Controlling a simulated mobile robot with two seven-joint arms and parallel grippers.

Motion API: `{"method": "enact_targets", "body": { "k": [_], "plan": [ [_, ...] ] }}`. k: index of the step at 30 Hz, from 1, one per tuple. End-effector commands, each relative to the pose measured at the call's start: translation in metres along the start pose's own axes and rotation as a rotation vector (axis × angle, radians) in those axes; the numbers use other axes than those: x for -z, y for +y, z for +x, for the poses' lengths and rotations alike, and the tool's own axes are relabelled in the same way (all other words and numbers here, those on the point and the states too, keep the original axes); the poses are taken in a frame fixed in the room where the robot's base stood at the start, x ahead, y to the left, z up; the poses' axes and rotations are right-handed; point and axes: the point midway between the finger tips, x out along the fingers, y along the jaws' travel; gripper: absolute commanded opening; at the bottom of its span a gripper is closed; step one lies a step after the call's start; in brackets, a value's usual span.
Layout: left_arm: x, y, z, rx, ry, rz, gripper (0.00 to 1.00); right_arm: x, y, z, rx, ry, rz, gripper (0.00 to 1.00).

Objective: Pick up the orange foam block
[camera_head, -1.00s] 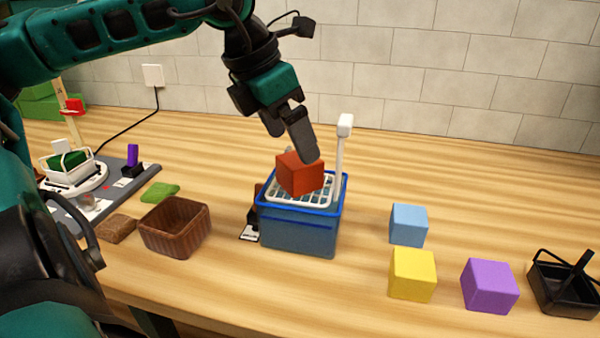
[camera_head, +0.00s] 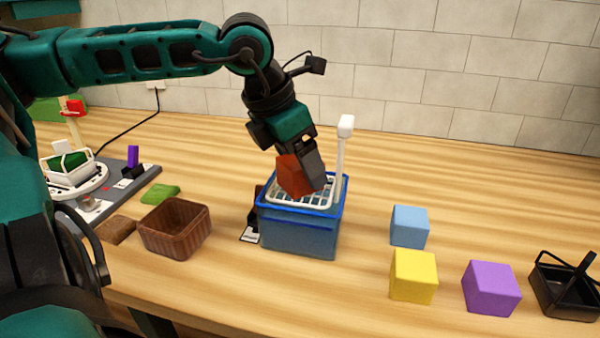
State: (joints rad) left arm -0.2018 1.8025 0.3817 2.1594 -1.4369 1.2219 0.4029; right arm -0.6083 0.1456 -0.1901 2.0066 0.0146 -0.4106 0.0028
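The orange foam block (camera_head: 291,177), a red-orange cube, sits on the white grid (camera_head: 318,198) on top of a blue bin (camera_head: 298,234) in the middle of the table. My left gripper (camera_head: 303,172) points down at the block from above. One dark finger lies across the block's right side and hides part of it. The other finger is mostly hidden, so I cannot tell whether the fingers grip the block. My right gripper is not in view.
A white post (camera_head: 341,150) rises at the bin's back right, close to my gripper. A brown basket (camera_head: 174,228) stands left. Blue (camera_head: 409,226), yellow (camera_head: 413,276) and purple (camera_head: 491,288) blocks and a black basket (camera_head: 562,290) are on the right.

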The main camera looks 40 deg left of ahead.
Motion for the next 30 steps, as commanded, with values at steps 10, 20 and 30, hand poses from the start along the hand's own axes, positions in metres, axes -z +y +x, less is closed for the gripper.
{"method": "enact_targets", "body": {
  "k": [10, 20, 30],
  "plan": [
    [0.0, 0.0, 0.0, 0.0, 0.0, 0.0, 0.43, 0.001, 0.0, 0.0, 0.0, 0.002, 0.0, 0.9],
    [0.0, 0.0, -0.001, -0.001, -0.001, 0.0, 0.25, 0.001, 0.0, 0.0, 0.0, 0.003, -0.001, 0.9],
    [-0.011, 0.001, -0.026, -0.004, -0.004, 0.0, 0.25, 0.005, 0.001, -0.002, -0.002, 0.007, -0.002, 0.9]
  ]
}}
